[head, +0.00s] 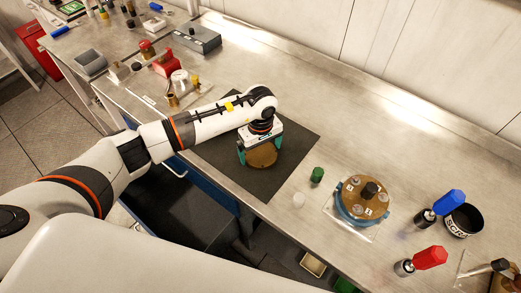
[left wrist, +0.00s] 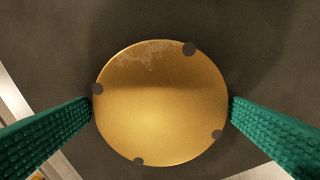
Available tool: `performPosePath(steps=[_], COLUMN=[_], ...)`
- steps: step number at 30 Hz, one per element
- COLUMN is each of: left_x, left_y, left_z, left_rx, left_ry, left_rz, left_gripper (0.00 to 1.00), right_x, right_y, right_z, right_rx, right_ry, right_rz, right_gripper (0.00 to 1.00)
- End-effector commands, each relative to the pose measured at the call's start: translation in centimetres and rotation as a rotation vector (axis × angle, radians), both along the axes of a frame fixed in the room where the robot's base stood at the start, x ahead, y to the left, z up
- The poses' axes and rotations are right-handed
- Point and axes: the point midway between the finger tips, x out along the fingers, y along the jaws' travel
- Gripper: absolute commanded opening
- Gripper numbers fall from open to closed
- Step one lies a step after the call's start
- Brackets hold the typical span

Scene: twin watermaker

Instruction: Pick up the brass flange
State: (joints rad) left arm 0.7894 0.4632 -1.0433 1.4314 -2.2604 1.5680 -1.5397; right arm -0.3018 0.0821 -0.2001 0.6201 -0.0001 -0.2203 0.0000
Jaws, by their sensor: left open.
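The brass flange (head: 262,156) lies on a dark mat (head: 222,152) on the workbench. In the left wrist view the flange (left wrist: 160,110) is a round gold disc with several dark notches or holes at its rim. My left gripper (head: 260,151) is directly above it, pointing down. Its green ridged fingers (left wrist: 160,108) are open, one on each side of the flange, close to its rim. I cannot tell whether they touch it. My right gripper is not in view.
Right of the mat stand a green cap (head: 317,175), a white cap (head: 298,200) and a brown-topped round assembly (head: 363,197). A grey box (head: 196,38) stands behind. The mat around the flange is bare.

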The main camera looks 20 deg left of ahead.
Motion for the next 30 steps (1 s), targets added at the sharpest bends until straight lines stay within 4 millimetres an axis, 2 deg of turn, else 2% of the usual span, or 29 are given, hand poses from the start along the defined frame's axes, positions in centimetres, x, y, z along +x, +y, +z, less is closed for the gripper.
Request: performPosePath(steps=[7, 8, 20, 30], left_x=[0.0, 0.0, 0.0, 0.2], left_y=[0.0, 0.0, 0.0, 0.0], left_z=[-0.3, -0.3, -0.2, 0.7], left_rx=[0.0, 0.0, 0.0, -0.003], left_ry=[0.0, 0.0, 0.0, -0.007], left_rz=[0.0, 0.0, 0.0, 0.0], left_gripper=[1.0, 0.97, 0.32, 0.32], right_x=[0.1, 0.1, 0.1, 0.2], right_y=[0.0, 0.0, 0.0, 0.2], right_z=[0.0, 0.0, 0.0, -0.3], right_rx=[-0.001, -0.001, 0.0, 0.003], right_ry=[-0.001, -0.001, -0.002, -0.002], right_rz=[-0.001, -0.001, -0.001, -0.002], right_gripper=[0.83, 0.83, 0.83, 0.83])
